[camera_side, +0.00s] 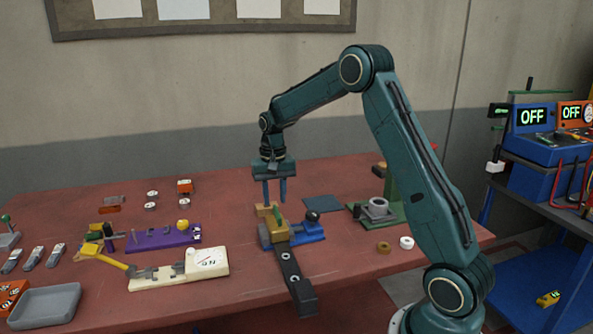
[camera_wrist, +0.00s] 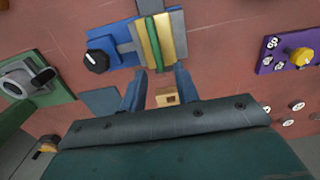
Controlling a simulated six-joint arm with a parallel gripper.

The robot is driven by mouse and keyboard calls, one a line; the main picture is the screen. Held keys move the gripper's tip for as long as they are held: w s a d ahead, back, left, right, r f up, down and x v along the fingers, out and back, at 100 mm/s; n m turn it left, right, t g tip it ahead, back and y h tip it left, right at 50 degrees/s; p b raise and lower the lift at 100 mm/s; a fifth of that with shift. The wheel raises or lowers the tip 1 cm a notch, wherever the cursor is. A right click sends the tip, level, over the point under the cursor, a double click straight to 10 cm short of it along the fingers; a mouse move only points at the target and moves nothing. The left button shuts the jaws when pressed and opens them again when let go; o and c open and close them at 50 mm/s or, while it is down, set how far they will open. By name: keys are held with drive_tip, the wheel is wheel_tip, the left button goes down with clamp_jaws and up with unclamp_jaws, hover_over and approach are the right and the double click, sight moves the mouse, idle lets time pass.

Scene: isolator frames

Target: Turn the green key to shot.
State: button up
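A narrow green bar (camera_wrist: 153,42) lies between two yellow pieces (camera_wrist: 165,35) on a blue fixture (camera_wrist: 122,30) with a black knob (camera_wrist: 96,60). I cannot tell whether this bar is the green key; no shot mark is readable. In the side view the fixture (camera_side: 308,232) stands mid-table, with green showing by the yellow part (camera_side: 273,226). My gripper (camera_side: 275,190) hangs just above and behind it, fingers down, apart and empty. The wrist view shows the open fingers (camera_wrist: 159,88) beside the yellow pieces, with a small wooden block (camera_wrist: 167,97) seen between them.
A purple board (camera_side: 150,238) and a white board (camera_side: 180,270) lie left. A green stand (camera_side: 392,185) with a grey ring is right. A grey tray (camera_side: 45,305) sits front left.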

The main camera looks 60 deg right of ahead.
sight(275, 205)
drive_tip(key=shift+f, duration=1.95)
clamp_jaws()
